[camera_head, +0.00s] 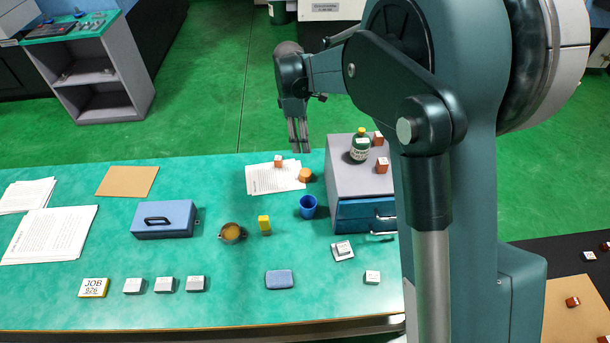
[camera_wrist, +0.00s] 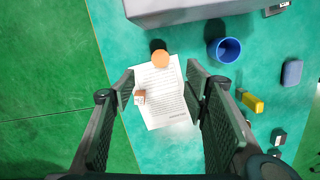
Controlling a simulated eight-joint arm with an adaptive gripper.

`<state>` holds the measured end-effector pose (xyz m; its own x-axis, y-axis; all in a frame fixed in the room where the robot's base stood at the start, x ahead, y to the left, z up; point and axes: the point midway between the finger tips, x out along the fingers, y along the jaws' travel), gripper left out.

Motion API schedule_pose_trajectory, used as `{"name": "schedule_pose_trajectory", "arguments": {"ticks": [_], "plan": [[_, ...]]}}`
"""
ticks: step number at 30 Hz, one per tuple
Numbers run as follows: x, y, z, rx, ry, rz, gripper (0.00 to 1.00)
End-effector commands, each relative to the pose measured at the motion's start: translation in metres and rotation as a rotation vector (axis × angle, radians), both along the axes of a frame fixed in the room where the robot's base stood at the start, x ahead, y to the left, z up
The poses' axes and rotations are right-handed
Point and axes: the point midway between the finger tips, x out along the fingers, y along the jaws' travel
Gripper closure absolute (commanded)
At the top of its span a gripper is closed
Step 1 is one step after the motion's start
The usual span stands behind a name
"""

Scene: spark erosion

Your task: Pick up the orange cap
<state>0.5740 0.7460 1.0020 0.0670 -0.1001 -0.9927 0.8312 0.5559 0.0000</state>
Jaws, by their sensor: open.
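The orange cap (camera_head: 305,175) rests at the right edge of a printed paper sheet (camera_head: 262,180) near the table's far edge, close to the grey cabinet. In the wrist view the orange cap (camera_wrist: 161,59) appears at the top of the sheet, just beyond the fingertips and roughly between their lines. My gripper (camera_head: 300,150) is open and empty, pointing down above the far edge of the table. Its two fingers also show in the wrist view (camera_wrist: 160,72), spread apart with nothing between them.
A small copper and white block (camera_head: 278,161) lies on the sheet. A blue cup (camera_head: 308,207) stands nearby. The grey cabinet (camera_head: 352,180) bears a green bottle (camera_head: 360,147) and small blocks. A yellow piece (camera_head: 264,225), a round bowl (camera_head: 232,233) and a blue box (camera_head: 163,220) stand nearer and left.

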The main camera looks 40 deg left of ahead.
Motion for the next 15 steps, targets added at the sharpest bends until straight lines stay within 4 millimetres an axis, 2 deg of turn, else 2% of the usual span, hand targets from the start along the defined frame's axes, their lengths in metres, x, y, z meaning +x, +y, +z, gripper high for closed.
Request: {"name": "schedule_pose_trajectory", "arguments": {"ticks": [1,6,10,15], "plan": [[0.000,0.001,-0.024,0.000,0.000,0.000,0.55],[0.001,0.001,-0.076,0.000,0.000,0.000,0.55],[0.000,0.001,-0.097,0.000,0.000,0.000,0.55],[0.000,0.000,-0.107,0.000,0.000,0.000,0.55]]}}
